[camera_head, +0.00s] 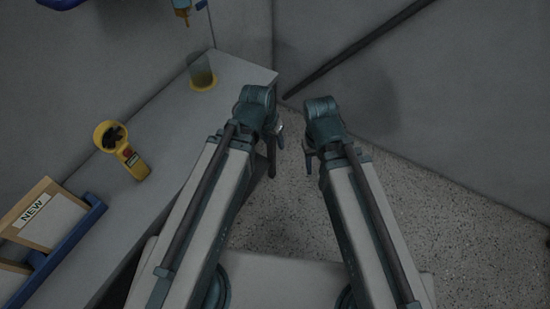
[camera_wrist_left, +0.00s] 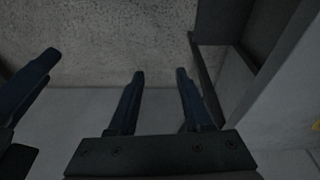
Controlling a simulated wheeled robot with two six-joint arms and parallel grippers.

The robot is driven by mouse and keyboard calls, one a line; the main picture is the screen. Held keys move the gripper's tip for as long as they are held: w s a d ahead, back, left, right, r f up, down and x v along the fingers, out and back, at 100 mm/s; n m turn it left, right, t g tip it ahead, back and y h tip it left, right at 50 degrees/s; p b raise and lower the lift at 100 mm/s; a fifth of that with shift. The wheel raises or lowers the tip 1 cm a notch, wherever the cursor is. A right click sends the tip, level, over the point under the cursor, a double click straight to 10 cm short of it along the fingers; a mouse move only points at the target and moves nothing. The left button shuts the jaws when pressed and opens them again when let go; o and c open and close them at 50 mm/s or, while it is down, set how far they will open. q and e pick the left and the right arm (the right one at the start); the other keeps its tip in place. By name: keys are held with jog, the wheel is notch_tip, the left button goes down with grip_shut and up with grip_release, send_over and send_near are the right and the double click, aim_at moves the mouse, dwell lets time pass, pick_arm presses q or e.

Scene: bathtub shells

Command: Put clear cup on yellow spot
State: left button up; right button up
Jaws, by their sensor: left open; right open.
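The clear cup (camera_head: 200,66) stands upright at the far end of the counter on the left in the head view. Its base appears to be over the yellow spot (camera_head: 205,88), whose yellow rim shows around it. My left gripper (camera_head: 275,148) hangs open and empty past the counter's edge, right of and nearer than the cup. Its two fingers point forward, apart, in the left wrist view (camera_wrist_left: 160,75). My right gripper (camera_head: 308,160) is beside it over the floor, open, with nothing seen in it. Neither gripper touches the cup.
On the counter (camera_head: 165,130) are a yellow tool with a round head (camera_head: 133,160) and a wooden frame marked NEW (camera_head: 45,215) in a blue holder. Walls close in behind, with a dark slanting bar (camera_head: 355,50). Speckled floor (camera_head: 420,210) is open at right.

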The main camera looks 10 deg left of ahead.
pick_arm(q)
jog(key=s+d+g+y, duration=0.1)
jog(key=s+g+y, duration=0.1)
jog(key=s, duration=0.4)
jog(key=shift+s+d+f+g+y, duration=0.25)
jog(key=shift+s+d+g+y, duration=0.05)
jog(key=shift+s+d+y, duration=0.1)
jog(key=shift+r, duration=0.1)
notch_tip(320, 180, up, 6)
jog(key=p, duration=0.6)
jog(key=shift+o, duration=0.2)
